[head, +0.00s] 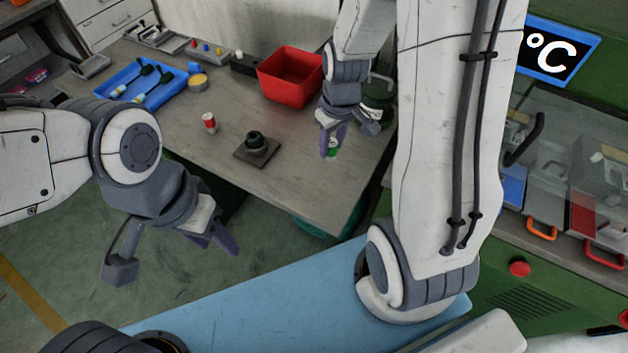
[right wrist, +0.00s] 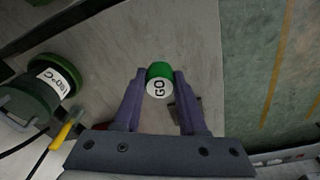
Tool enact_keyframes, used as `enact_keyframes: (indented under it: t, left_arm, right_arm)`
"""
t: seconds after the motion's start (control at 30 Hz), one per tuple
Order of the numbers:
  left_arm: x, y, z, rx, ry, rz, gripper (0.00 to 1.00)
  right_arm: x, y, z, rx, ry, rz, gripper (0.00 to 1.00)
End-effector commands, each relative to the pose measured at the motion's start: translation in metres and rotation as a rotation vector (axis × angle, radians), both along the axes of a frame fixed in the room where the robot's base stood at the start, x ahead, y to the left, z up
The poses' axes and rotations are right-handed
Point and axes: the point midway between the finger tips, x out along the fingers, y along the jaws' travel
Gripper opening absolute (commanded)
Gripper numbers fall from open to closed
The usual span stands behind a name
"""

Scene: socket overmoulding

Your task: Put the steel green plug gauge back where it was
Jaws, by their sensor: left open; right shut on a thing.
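The plug gauge shows in the right wrist view as a green cylinder (right wrist: 159,70) with a white end marked "GO". My right gripper (right wrist: 158,85) is shut on it, with one purple finger on each side. In the head view the right gripper (head: 331,144) is over the right part of the grey bench (head: 310,190), and a bit of the green gauge (head: 333,152) shows at its fingertips. I cannot tell whether the gauge touches the bench. My left gripper (head: 222,240) is open and empty, in front of the bench over the floor.
A dark round part on a square plate (head: 243,153) and a red-and-white can (head: 209,123) stand mid-bench. A red bin (head: 282,80), yellow tin (head: 197,81) and blue tray (head: 118,92) are behind. A green pot marked 180°C (right wrist: 58,88) stands beside the right gripper.

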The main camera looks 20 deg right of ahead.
Motion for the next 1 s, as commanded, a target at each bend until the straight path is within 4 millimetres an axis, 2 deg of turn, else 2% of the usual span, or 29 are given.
enact_keyframes:
  t: [0.03,0.13,0.3,0.43,0.57,0.8,1.0]
  left_arm:
    - [0.0,0.0,-0.031,0.0,0.0,0.0,0.5]
    - [0.0,0.0,-0.054,0.0,0.0,-0.001,0.5]
    - [0.0,0.0,-0.075,0.0,0.0,-0.001,0.5]
    - [0.0,0.0,-0.078,-0.001,-0.001,-0.001,0.5]
    - [0.0,0.0,-0.076,-0.001,-0.001,-0.001,0.5]
    - [0.0,0.0,-0.073,-0.001,-0.001,-0.001,0.5]
    - [0.0,0.0,-0.071,-0.001,-0.001,-0.001,0.5]
  right_arm:
    - [-0.004,-0.008,-0.009,0.0,-0.013,0.034,0.0]
    - [-0.018,-0.015,-0.001,0.005,-0.011,0.121,0.0]
    - [-0.037,-0.021,0.01,0.015,-0.012,0.224,0.0]
    - [-0.04,-0.02,0.012,0.021,-0.009,0.259,0.0]
    - [-0.024,-0.009,0.001,0.024,-0.004,0.269,0.0]
    - [0.024,0.019,-0.032,0.022,-0.005,0.267,0.0]
    - [0.051,0.033,-0.05,0.021,-0.007,0.263,0.0]
